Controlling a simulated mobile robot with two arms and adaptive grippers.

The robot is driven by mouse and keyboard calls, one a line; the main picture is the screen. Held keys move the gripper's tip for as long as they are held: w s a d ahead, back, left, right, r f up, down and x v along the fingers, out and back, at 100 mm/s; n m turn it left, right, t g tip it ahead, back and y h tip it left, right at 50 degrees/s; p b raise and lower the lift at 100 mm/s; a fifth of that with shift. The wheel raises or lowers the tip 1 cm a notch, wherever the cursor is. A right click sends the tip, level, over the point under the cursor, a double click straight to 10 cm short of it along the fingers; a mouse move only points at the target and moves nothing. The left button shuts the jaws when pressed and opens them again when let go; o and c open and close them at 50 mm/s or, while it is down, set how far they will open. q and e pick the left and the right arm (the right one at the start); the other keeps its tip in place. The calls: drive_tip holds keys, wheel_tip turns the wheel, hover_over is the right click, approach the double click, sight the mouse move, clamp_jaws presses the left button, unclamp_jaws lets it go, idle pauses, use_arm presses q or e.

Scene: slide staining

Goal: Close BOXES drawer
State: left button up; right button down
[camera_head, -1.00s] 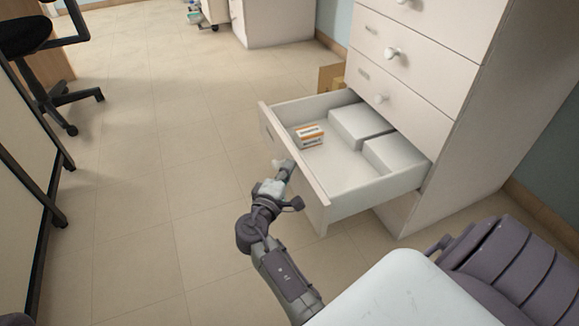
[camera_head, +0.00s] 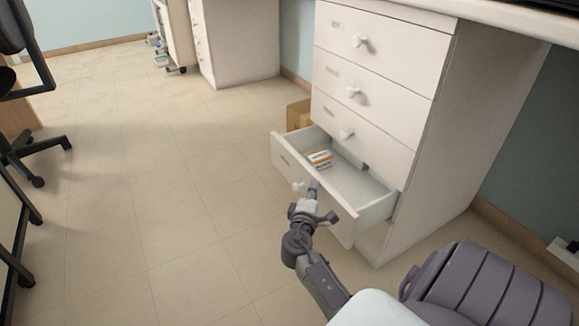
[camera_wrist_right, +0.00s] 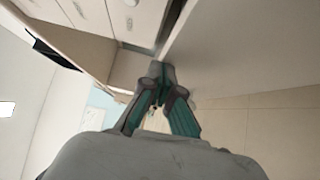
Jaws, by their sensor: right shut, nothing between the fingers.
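The lowest visible drawer (camera_head: 286,162) of the white cabinet stands partly open, with a round white knob (camera_head: 299,187) on its front. An orange-and-white box (camera_head: 320,159) lies inside. My right gripper (camera_head: 314,187) is shut and empty, with its tip at the outer face of the drawer front, just right of the knob. Whether it touches cannot be told for certain. In the right wrist view the shut fingers (camera_wrist_right: 160,70) point at a pale panel (camera_wrist_right: 230,45) close ahead. The drawer's label is too small to read. My left gripper is out of view.
The drawers above (camera_head: 365,85) are closed. A cardboard box (camera_head: 298,115) stands on the floor beyond the open drawer. A black chair (camera_head: 35,160) is at the far left. The tiled floor (camera_head: 160,190) left of the cabinet is clear.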

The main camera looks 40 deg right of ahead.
drive_tip(key=s+d, duration=0.3)
drive_tip(key=d, duration=0.9)
drive_tip(key=shift+d+b, duration=0.4)
drive_tip(key=shift+b, duration=0.05)
drive_tip(key=shift+a+f, duration=0.1)
